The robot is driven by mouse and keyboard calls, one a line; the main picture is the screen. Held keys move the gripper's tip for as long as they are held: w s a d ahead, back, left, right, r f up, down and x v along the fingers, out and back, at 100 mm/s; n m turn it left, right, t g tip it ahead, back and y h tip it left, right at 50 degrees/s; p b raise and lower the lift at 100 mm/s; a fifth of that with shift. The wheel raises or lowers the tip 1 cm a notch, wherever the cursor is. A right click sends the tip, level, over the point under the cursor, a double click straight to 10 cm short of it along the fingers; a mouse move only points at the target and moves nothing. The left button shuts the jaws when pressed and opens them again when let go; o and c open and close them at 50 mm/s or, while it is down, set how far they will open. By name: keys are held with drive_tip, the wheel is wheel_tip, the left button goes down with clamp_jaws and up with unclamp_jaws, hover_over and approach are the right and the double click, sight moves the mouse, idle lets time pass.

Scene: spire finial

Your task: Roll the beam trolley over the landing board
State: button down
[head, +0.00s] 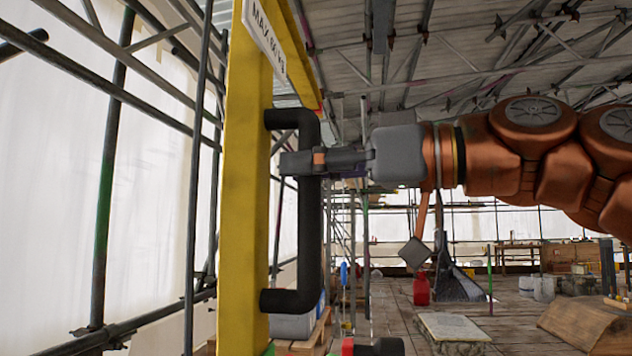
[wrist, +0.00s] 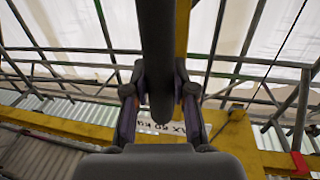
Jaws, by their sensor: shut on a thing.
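A yellow upright (head: 245,200) with a black bar handle (head: 308,240) stands close in front of me at left in the head view; I take it as part of the beam trolley. A white sign (head: 264,38) reading a maximum load is near its top. My gripper (head: 302,162) is shut on the upper part of the handle's vertical bar. In the wrist view, my gripper (wrist: 158,95) has a finger on each side of the handle (wrist: 157,40). The trolley's upper parts are out of frame. I cannot tell which board is the landing board.
Scaffold poles (head: 108,180) and white sheeting (head: 50,180) line the left. A pale slab (head: 452,327) and a red canister (head: 421,290) are on the plank floor. A wooden ramp-like piece (head: 582,324) is at lower right. A grey bin (head: 293,326) is below the handle.

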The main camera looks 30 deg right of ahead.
drive_tip(key=shift+s+a, duration=0.5)
drive_tip(key=shift+s, duration=0.2)
drive_tip(key=c, duration=0.9)
unclamp_jaws()
drive_tip(key=shift+s, duration=0.1)
drive_tip(key=v, duration=1.2)
